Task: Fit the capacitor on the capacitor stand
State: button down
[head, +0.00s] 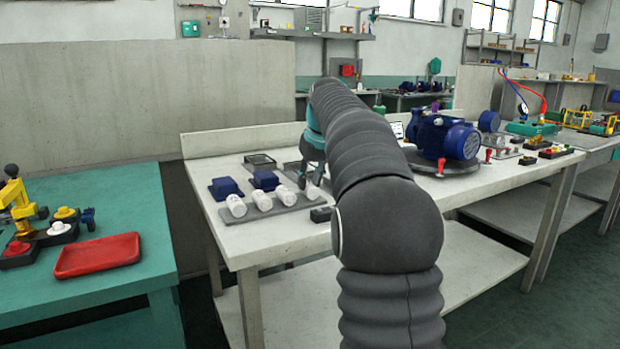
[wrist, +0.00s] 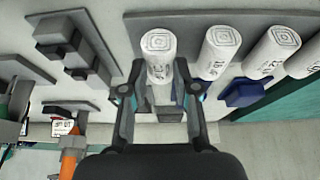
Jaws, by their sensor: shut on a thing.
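Several white cylindrical capacitors stand in a row on a grey rack (head: 290,213); three show clearly in the head view, the nearest capacitor (head: 236,206) at the left. My gripper (head: 312,182) is at the right end of that row, partly hidden by my arm. In the wrist view my gripper (wrist: 157,82) has its fingers on both sides of one white capacitor (wrist: 158,58) and is shut on it. This capacitor is in line with the others, such as the one beside it (wrist: 217,55). I cannot tell if it touches the rack. I cannot identify the capacitor stand surely.
Blue covers (head: 225,188) lie behind the row. A black tray (head: 259,160) is farther back. A blue motor (head: 447,138) stands right of my arm. A grey stepped block (wrist: 72,45) shows in the wrist view. A red tray (head: 97,256) lies on the green table.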

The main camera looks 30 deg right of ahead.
dwell(0.4)
jog(key=c, duration=0.8)
grip_release()
jog(key=shift+p+v, duration=0.85)
jog(key=shift+v, duration=2.1)
jog(key=v, duration=1.2)
